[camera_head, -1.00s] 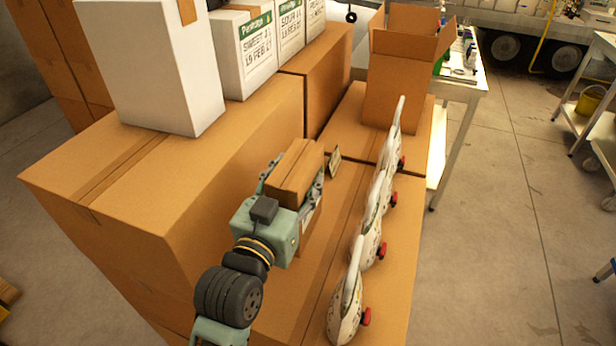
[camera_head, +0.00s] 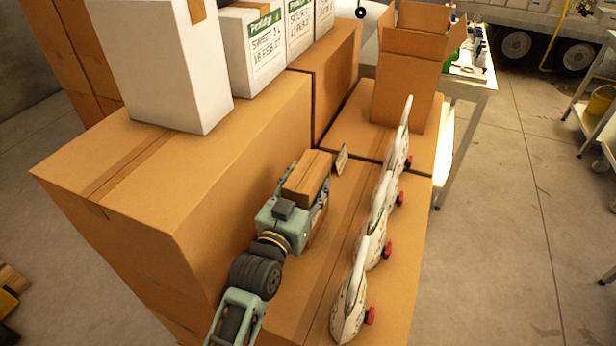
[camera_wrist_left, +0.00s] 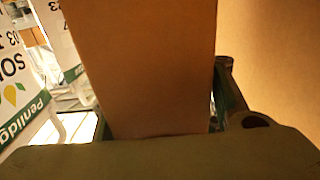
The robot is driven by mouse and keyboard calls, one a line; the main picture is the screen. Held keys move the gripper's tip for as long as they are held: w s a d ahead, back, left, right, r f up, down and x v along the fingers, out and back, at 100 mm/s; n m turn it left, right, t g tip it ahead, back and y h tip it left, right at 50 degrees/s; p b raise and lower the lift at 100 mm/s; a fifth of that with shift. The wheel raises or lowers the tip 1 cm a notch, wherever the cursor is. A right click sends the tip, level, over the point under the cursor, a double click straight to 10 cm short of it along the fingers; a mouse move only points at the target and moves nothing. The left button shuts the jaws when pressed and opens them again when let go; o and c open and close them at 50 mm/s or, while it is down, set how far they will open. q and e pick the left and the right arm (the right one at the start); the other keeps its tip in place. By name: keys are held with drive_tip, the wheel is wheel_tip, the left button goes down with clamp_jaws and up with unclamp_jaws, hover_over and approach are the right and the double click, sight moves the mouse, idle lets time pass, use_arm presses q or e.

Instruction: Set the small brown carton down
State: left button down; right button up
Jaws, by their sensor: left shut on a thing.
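The small brown carton (camera_head: 308,178) is held by my left gripper (camera_head: 316,190), which is shut on it. In the head view the carton is over the lower brown box top (camera_head: 322,235), beside the wall of a taller box. I cannot tell whether its underside touches the surface. In the left wrist view the carton (camera_wrist_left: 145,65) fills the middle, between the fingers. My right gripper is not in view.
A large brown box (camera_head: 230,150) rises on the left, with white cartons (camera_head: 165,70) on top. An open brown box (camera_head: 405,90) stands behind. A small tag (camera_head: 342,159) is beyond the carton.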

use_arm(q)
drive_tip(key=shift+r, duration=0.25)
drive_tip(key=c, duration=1.3)
unclamp_jaws()
drive_tip(key=shift+f, duration=0.35)
drive_tip(key=o, duration=0.4)
drive_tip(key=shift+s, duration=0.1)
drive_tip(key=shift+o, duration=0.3)
drive_tip(key=shift+r, duration=0.1)
drive_tip(key=b+v, duration=0.1)
drive_tip(key=v, duration=1.1)
drive_tip(key=shift+b, duration=0.4)
